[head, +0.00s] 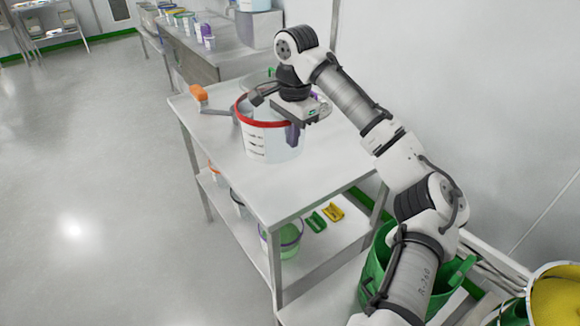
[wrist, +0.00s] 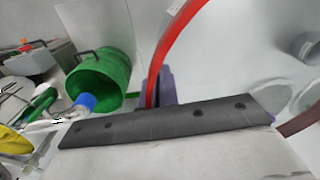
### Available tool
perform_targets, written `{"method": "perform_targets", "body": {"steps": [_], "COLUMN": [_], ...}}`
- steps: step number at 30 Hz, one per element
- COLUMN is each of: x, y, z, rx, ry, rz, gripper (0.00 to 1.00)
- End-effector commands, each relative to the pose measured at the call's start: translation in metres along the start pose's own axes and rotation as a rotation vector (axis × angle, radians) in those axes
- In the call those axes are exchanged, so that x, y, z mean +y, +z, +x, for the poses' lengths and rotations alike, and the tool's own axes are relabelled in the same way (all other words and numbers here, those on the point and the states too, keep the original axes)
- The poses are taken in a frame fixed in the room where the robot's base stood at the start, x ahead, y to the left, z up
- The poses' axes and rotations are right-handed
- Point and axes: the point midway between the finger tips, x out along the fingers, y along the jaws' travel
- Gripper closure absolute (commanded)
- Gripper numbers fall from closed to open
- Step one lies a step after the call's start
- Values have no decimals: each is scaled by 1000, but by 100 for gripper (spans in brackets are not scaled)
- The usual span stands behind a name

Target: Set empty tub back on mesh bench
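A translucent white tub (head: 268,140) with a red rim and dark printed marks is upright at the bench (head: 315,170), over its pale top. I cannot tell whether its base touches the top. My gripper (head: 292,133) is at the right side of the tub's rim, its purple fingers pointing down. In the wrist view the red rim (wrist: 184,38) runs between the purple fingers (wrist: 157,88), which look closed on it. The tub's inside is only partly seen, and no contents show.
An orange-handled tool (head: 199,93) lies at the bench's left corner. The lower shelf holds several pails, a green scoop (head: 316,222) and a yellow one (head: 333,212). A green bucket (head: 375,270) stands at the near right. The bench top's front is clear.

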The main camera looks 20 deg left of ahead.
Motion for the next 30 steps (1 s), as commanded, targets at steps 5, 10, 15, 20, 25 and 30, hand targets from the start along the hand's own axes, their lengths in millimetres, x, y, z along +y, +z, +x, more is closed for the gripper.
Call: {"method": "perform_targets", "body": {"steps": [5,10,15,20,25,30], "x": [2,4,4,5,6,6], "y": [1,1,0,0,0,0], "z": [46,75,86,101,122,123], "rx": [-5,-3,0,-1,1,1], "ry": [0,-1,-1,0,0,-1], "rz": [1,0,1,2,1,1], "gripper": [100,100,100,100,100,100]}}
